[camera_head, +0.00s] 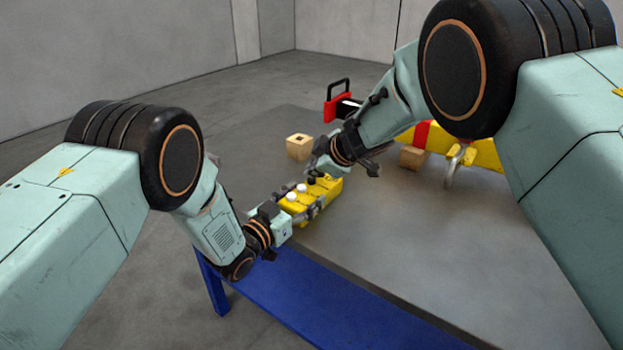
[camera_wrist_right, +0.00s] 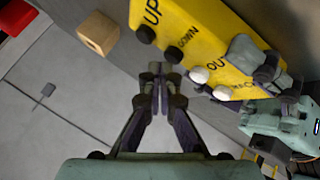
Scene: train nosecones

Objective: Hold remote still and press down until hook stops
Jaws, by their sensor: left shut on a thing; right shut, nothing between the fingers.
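The yellow remote (camera_head: 323,190) is held near the left front edge of the grey table. In the right wrist view the remote (camera_wrist_right: 215,32) shows the words UP, DOWN and OUT, with dark buttons beside UP and DOWN and white ones lower. My left gripper (camera_head: 299,204) is shut on the remote's near end; its fingers also show in the right wrist view (camera_wrist_right: 262,82). My right gripper (camera_wrist_right: 160,80) is shut and empty, its tips close to the dark DOWN button (camera_wrist_right: 173,55). Whether they touch it I cannot tell. The hook (camera_head: 453,172) hangs below a yellow beam at the right.
A wooden block (camera_head: 299,147) stands behind the remote, and another block (camera_head: 412,157) is by the yellow beam (camera_head: 485,154). A red box with a black handle (camera_head: 338,104) is at the back. The grey table (camera_head: 420,240) has a blue front edge (camera_head: 330,300); its middle is clear.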

